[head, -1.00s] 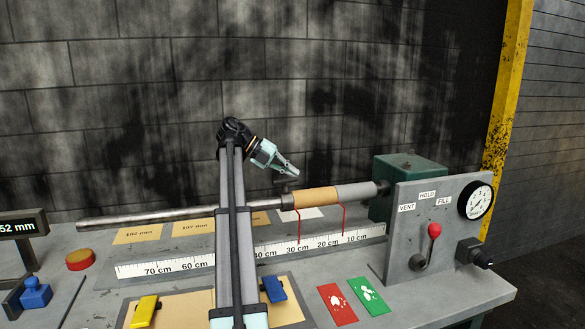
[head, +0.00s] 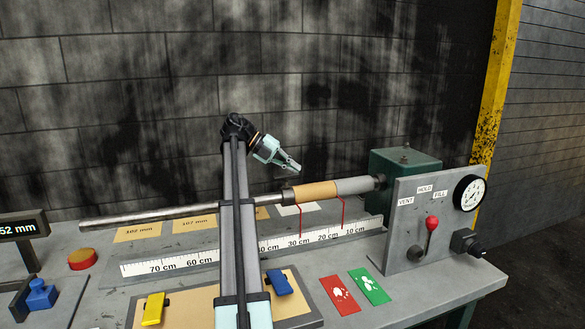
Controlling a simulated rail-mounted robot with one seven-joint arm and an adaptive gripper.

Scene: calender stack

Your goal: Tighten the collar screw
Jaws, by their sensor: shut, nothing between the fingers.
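A metal shaft (head: 150,217) runs across the bench, with a tan sleeve (head: 316,193) and a grey section toward its right end. A small dark piece (head: 288,194) sits at the left end of the tan sleeve. It may be the collar, but it is too small to make out a screw on it. My gripper (head: 296,168) is pale teal and points down and right. It is shut and empty, a little above the left end of the sleeve, and looks apart from it.
A control panel (head: 405,245) with a red-knobbed lever (head: 432,223) and a gauge (head: 469,193) stands at the right. A green housing (head: 388,160) is behind it. A ruler (head: 190,262), red card (head: 340,295) and green card (head: 369,286) lie in front of the shaft.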

